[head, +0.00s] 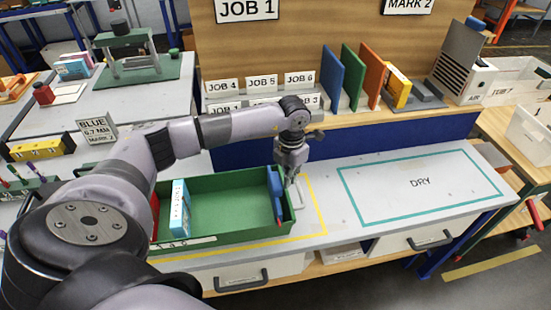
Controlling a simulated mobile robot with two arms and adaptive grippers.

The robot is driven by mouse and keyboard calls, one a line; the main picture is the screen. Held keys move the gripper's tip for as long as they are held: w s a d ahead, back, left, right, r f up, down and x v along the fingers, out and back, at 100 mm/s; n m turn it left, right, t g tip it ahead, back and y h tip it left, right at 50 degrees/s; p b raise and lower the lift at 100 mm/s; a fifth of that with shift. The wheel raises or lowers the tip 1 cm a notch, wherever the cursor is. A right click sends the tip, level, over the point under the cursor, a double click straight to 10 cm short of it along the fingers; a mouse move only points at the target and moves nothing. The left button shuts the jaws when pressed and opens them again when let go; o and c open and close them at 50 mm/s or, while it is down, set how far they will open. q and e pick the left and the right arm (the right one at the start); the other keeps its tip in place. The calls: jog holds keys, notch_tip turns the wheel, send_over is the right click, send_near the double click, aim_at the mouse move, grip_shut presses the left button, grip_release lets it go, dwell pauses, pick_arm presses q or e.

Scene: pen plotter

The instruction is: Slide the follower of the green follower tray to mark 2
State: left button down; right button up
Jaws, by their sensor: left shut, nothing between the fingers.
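The green follower tray (225,238) stands on the grey bench inside a yellow outline. A blue upright plate (275,195), which looks like the follower, stands across its right end. A light-blue and white box (180,208) stands upright near the left end, with a red piece (154,214) beyond it, partly hidden by my arm. A white strip (183,244) with small marks runs along the tray's front wall. My left gripper (290,183) is shut and empty at the tray's right end, close beside the blue plate; I cannot tell whether they touch. My right gripper is out of view.
A teal-outlined DRY area (420,183) on the right of the bench is clear. Behind stand job cards (262,84), upright blue, green and orange boards (352,75) and a wooden back panel (290,45). A sign at left (97,130) reads BLUE 0.7 MM MARK 2.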

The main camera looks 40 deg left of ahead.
aim_at(275, 180)
pick_arm(q)
jog(key=shift+s+a, duration=1.15)
jog(key=shift+s, duration=0.2)
jog(key=shift+s+a, duration=0.1)
jog(key=shift+s+a, duration=0.1)
jog(key=shift+s, duration=0.05)
jog(key=shift+s+a+p, duration=0.3)
jog(key=shift+s+a, duration=0.8)
jog(key=shift+s, duration=0.2)
jog(key=shift+s+a, duration=1.3)
jog(key=shift+s, duration=0.2)
